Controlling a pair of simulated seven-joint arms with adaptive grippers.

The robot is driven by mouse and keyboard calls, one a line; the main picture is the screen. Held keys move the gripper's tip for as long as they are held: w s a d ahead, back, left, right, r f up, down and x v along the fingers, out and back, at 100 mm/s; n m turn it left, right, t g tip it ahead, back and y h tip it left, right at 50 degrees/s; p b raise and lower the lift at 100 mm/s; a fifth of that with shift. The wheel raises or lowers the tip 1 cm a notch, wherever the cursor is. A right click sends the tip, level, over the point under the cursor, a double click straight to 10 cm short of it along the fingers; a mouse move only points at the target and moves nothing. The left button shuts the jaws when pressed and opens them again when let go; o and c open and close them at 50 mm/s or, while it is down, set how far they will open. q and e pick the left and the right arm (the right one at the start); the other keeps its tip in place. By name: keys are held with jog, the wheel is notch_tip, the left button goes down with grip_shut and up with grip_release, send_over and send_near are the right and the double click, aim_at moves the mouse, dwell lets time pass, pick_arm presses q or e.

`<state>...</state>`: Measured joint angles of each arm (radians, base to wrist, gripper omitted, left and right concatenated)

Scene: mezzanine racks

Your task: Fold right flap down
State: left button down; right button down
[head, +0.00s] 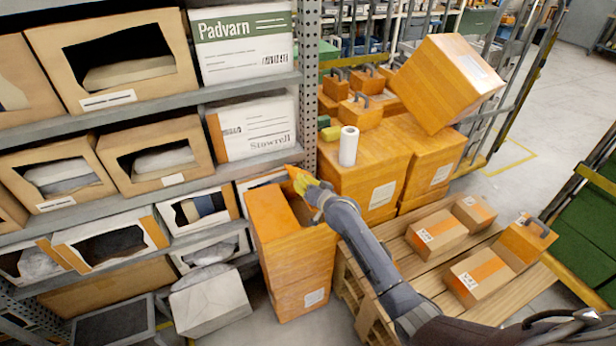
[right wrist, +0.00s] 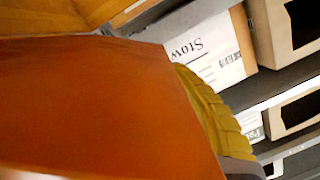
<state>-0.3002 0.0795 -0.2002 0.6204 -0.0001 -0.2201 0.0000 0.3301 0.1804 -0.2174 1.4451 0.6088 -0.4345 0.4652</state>
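A tall orange-brown carton (head: 297,272) stands on the floor in front of the rack in the head view. Its top is partly open, with a dark gap on the right side. An orange panel (head: 270,212) lies across the left part of the top. My right gripper (head: 308,184) is at the far right top edge of the carton, with yellow fingers against a small raised orange flap. In the right wrist view a broad orange-brown cardboard panel (right wrist: 100,110) fills the left, overlapping a ribbed yellow finger (right wrist: 208,108). The finger gap is hidden. My left gripper is out of view.
A shelf rack (head: 140,109) with open bins and white boxes stands left, close to the carton. Large orange boxes (head: 366,165) are stacked behind, with a white roll (head: 348,146) on top. A wooden pallet (head: 425,272) with small cartons lies to the right, below my arm.

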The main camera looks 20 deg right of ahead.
jog(key=a+f+n+h, duration=0.1)
jog(key=a+f+n, duration=0.3)
jog(key=f, duration=0.3)
jog(key=shift+s+a+f+n+h, duration=0.15)
jog(key=shift+s+a+n+h, duration=0.05)
jog(key=shift+s+n+h, duration=0.15)
dwell(0.5)
